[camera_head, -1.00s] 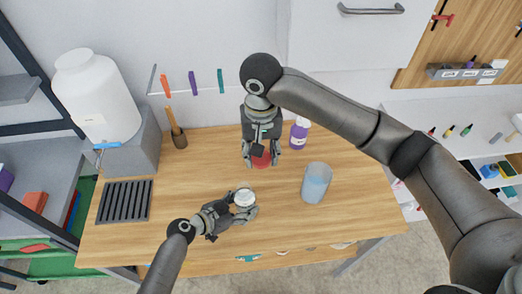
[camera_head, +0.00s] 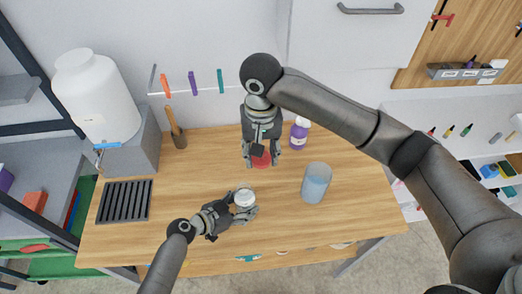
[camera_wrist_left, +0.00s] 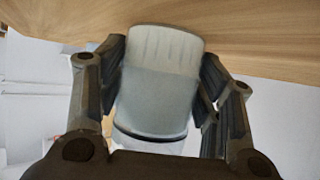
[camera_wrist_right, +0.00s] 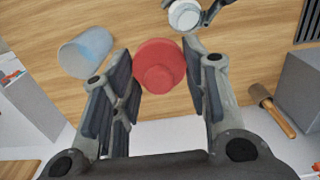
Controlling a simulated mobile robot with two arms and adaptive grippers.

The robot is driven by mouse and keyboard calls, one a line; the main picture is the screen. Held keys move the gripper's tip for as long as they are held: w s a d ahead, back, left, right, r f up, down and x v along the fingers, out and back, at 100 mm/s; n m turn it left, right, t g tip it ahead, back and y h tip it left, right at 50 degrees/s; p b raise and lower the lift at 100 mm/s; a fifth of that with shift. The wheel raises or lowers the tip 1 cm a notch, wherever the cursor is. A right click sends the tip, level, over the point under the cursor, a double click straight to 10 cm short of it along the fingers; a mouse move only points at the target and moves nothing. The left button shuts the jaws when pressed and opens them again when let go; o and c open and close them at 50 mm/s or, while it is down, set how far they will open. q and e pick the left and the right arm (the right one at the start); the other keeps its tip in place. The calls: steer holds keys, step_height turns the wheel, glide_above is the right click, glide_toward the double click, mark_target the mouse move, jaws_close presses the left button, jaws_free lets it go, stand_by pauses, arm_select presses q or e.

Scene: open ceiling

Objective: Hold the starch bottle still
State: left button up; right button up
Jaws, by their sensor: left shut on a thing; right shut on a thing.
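A small pale bottle with a white top, likely the starch bottle (camera_head: 244,196), stands upright at the front middle of the wooden table. My left gripper (camera_head: 240,209) is shut on its sides. The left wrist view shows the greyish bottle (camera_wrist_left: 158,85) between both fingers. The bottle's white top (camera_wrist_right: 184,15) also shows in the right wrist view. My right gripper (camera_head: 262,156) points down farther back and is shut on a round red lid-like piece (camera_wrist_right: 159,66). Its underside is hidden. No label is readable on the held bottle.
A translucent blue cup (camera_head: 316,183) stands to the right of the held bottle. The table between rack and bottle is clear.

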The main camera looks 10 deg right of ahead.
mark_target(244, 186)
steer(key=a+f+m, duration=0.1)
steer(key=f, duration=0.1)
steer(key=a+f+m, duration=0.1)
steer(key=a+f, duration=0.1)
steer(key=a+f+m, duration=0.2)
steer(key=f, duration=0.1)
steer(key=shift+f, duration=2)
steer(key=shift+f, duration=1.05)
stand_by(1.3)
steer(key=o, duration=0.8)
steer(key=shift+c, duration=0.2)
steer(key=o, duration=0.5)
